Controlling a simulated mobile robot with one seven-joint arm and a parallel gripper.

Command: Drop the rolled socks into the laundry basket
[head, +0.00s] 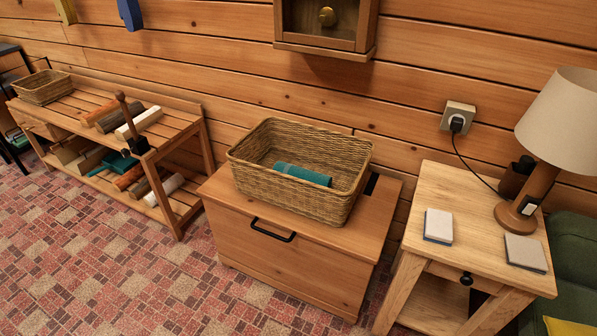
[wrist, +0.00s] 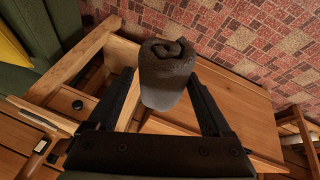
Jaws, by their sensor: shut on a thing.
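The rolled socks (wrist: 167,68) are a dark grey roll with a spiral top, seen in the wrist view. My gripper (wrist: 164,82) is shut on them, with one black finger on each side. A woven wicker basket (head: 343,205) stands on a wooden chest in the middle of the head view. It is open at the top and holds a teal item lying on its bottom. The head view shows neither my gripper nor the socks. I cannot make out the basket in the wrist view, so the distance from socks to basket cannot be told.
The chest (head: 285,262) stands against the log wall. A side table (head: 468,205) with a lamp (head: 560,125) and two small flat blocks is at right. A slatted rack (head: 178,145) with rolls and a smaller basket (head: 42,87) is at left. The front-left floor is clear.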

